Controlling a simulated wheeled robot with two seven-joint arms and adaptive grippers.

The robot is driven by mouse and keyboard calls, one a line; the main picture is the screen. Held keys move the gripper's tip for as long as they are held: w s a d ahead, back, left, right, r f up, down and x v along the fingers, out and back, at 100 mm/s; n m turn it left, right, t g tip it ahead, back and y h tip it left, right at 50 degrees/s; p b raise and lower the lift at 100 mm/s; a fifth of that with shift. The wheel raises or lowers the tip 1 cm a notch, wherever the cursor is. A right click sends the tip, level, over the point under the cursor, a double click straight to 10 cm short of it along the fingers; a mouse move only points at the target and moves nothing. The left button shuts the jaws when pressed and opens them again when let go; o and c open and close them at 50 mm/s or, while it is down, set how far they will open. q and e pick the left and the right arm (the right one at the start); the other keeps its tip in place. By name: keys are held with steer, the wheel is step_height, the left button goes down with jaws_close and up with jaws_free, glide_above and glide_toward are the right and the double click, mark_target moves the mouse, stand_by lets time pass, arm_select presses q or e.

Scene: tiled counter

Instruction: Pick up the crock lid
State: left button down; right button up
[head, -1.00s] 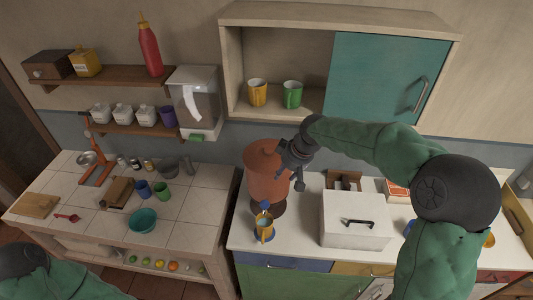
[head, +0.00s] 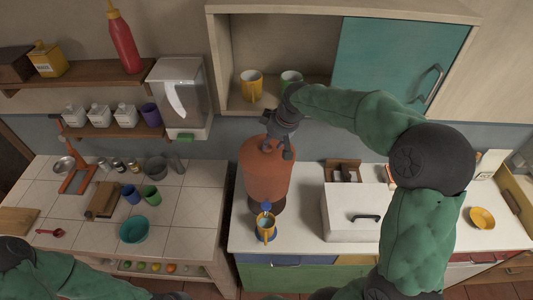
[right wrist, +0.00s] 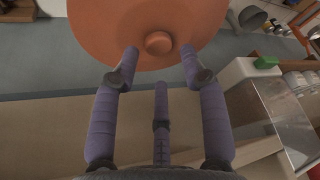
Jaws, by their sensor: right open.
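The crock (head: 267,180) is a tall orange-brown vessel with a blue tap, standing on the right counter. Its crock lid (head: 255,147) is on top. In the right wrist view the round lid (right wrist: 110,30) fills the upper middle, with its small knob (right wrist: 158,42) at the centre. My right gripper (head: 277,150) is just above the lid in the head view. In the right wrist view my right gripper (right wrist: 160,52) is open, its fingertips spread on both sides of the knob with gaps. My left arm shows at the lower left, but its gripper is not visible.
A white box (head: 350,215) with a black handle stands right of the crock. The open cabinet holds a yellow mug (head: 251,86) and a green mug (head: 290,79) behind my right arm.

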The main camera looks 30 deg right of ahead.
mark_target(268, 147)
steer(key=shift+p+x, duration=0.5)
steer(key=shift+x, duration=2.2)
steer(key=shift+d, duration=0.15)
steer(key=shift+w, duration=0.1)
jaws_close()
